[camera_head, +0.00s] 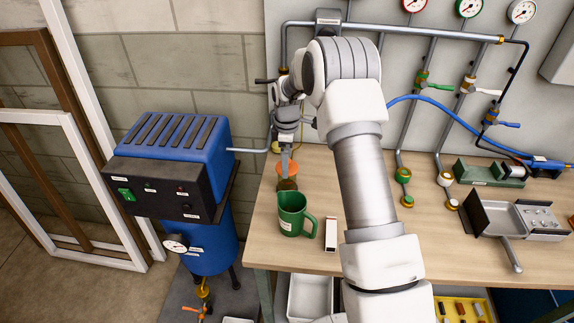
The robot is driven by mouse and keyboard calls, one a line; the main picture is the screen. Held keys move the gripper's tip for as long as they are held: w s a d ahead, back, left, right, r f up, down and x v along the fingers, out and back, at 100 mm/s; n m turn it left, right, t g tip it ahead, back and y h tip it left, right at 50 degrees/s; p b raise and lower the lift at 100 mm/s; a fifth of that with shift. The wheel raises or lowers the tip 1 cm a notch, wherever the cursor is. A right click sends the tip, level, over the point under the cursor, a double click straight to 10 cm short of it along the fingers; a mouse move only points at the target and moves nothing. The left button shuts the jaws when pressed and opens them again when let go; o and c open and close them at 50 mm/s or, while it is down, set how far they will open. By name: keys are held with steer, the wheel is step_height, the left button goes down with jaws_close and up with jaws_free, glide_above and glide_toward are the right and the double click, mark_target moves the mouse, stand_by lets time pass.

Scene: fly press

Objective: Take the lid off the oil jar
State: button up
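My gripper (286,152) points down at the back left of the wooden bench (425,245). Its fingertips are small and partly hidden, so I cannot tell whether they are open or shut. Right below it is an orange piece (286,169) over a small brownish vessel (287,184), which may be the oil jar. I cannot tell whether the orange piece is its lid, nor whether the gripper touches it. A green jug (291,213) with a handle stands upright just in front of the vessel.
A small white-and-red box (331,234) stands right of the jug. A blue machine (180,150) is left of the bench. Valves, pipes and a blue hose (440,104) are behind and to the right. A grey metal tray (497,219) is at the right. My arm hides the bench middle.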

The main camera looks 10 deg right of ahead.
steer(key=shift+f, duration=0.4)
steer(key=c, duration=1)
steer(key=shift+c, duration=0.2)
steer(key=shift+r, duration=0.1)
steer(key=shift+r, duration=0.5)
step_height(320, 180, up, 3)
steer(key=shift+w+f+b, duration=0.1)
steer(key=shift+f+b, duration=0.05)
steer(key=shift+b, duration=0.45)
steer(key=s+d+r+b, duration=0.2)
steer(key=s+d+r, duration=0.3)
steer(key=d, duration=0.5)
step_height(320, 180, up, 2)
steer(key=shift+s+d+r, duration=0.1)
steer(key=shift+s+d, duration=0.1)
steer(key=shift+s, duration=0.2)
